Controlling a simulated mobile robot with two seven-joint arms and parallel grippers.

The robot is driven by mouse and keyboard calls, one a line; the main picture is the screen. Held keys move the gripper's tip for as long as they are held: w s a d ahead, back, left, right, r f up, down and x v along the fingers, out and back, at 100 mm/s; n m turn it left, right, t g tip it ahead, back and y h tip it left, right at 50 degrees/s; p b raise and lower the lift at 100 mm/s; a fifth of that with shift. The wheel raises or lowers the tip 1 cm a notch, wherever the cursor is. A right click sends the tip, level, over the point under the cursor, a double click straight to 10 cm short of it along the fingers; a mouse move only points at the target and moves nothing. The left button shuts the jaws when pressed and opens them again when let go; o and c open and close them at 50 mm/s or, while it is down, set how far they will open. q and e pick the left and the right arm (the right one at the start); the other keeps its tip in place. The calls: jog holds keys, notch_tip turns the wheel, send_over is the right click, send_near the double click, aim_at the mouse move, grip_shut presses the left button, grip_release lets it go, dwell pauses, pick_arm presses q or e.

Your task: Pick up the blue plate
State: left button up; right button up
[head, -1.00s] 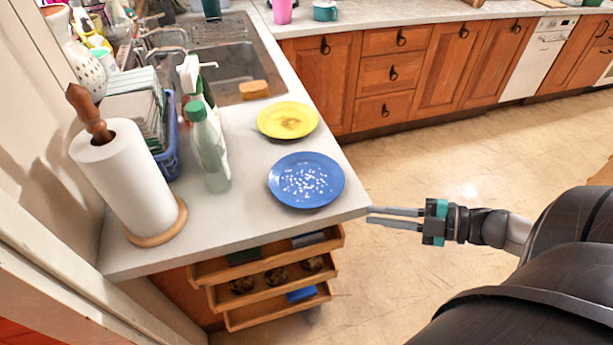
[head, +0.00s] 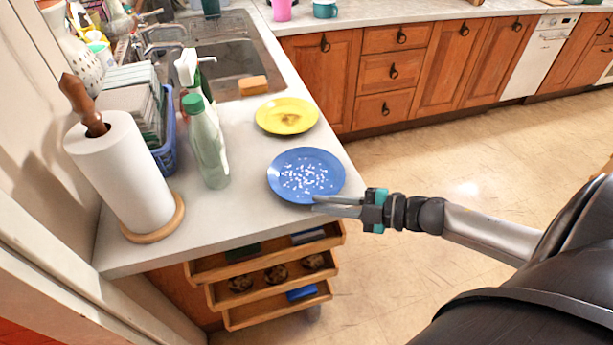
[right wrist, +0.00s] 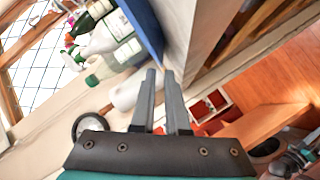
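The blue plate (head: 292,170), with white specks over its middle, lies flat near the right front edge of the counter. In the right wrist view its blue edge (right wrist: 144,24) runs down to the fingertips. My right gripper (head: 318,203) is at the plate's front right rim, fingers pointing left. In the right wrist view a gap shows between the two fingers (right wrist: 160,74), and the rim's end is at that gap. I cannot tell whether either finger touches the plate. My left gripper is not in view.
A yellow plate (head: 270,116) lies just behind. A green-capped bottle (head: 209,150) and a paper towel roll (head: 122,175) stand to the left. Open drawers (head: 250,290) jut out below the counter's front edge. The floor to the right is clear.

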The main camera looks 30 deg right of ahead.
aim_at(300, 201)
jog(key=shift+x, duration=1.95)
jog(key=shift+c, duration=0.4)
grip_shut()
jog(key=shift+s, duration=0.1)
jog(key=shift+r, duration=0.1)
